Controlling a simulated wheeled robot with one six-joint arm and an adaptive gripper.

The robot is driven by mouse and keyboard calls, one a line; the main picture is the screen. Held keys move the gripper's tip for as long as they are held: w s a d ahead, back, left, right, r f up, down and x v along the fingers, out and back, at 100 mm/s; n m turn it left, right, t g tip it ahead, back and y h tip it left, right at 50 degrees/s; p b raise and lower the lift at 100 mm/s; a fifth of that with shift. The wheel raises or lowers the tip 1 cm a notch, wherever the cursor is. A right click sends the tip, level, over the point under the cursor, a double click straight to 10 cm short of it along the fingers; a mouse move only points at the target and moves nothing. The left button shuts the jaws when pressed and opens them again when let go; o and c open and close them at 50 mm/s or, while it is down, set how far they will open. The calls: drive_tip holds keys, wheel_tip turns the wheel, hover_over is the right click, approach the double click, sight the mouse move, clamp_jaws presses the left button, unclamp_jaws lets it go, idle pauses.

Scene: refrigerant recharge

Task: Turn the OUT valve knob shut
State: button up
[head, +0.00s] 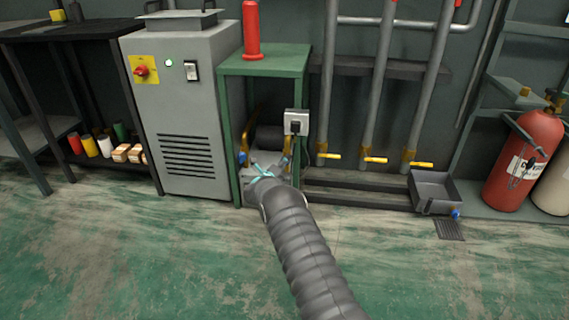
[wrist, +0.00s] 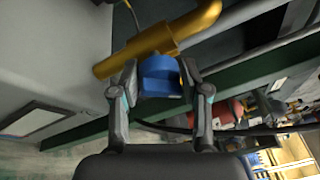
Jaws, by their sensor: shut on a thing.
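A blue valve knob (wrist: 160,76) sits on a brass valve fitting (wrist: 160,42) in the wrist view. My gripper (wrist: 160,88) is shut on this knob, with one finger against each side. No OUT label is readable on it. In the head view, my gripper (head: 262,172) reaches low into the green stand (head: 265,62). Blue knobs show at the left (head: 243,157) and right (head: 284,162) of the machine inside the stand. The fingertips are too small there to show the contact.
A grey cabinet (head: 186,110) stands close on the left. A grey socket box (head: 296,122) hangs at the stand's right front. Pipes with yellow handles (head: 375,159) and a grey tray (head: 436,190) are to the right. The green floor in front is clear.

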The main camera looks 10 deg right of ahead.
drive_tip(key=shift+f+n, duration=0.25)
drive_tip(key=shift+n, duration=0.15)
drive_tip(key=n+t, duration=0.1)
drive_tip(key=n, duration=0.3)
drive_tip(key=shift+f+n+t+h, duration=0.1)
drive_tip(key=shift+n+t+h, duration=0.2)
drive_tip(key=shift+n+t, duration=0.1)
drive_tip(key=n+t, duration=0.1)
drive_tip(key=n, duration=0.1)
drive_tip(key=n+t, duration=0.1)
drive_tip(key=n, duration=0.2)
drive_tip(key=shift+s+n+y, duration=0.1)
drive_tip(key=shift+n+y, duration=0.2)
drive_tip(key=shift+y, duration=0.1)
drive_tip(key=shift+f+n, duration=0.1)
drive_tip(key=shift+n, duration=0.2)
drive_tip(key=o, duration=1)
drive_tip(key=shift+o, duration=0.3)
drive_tip(key=v, duration=1.2)
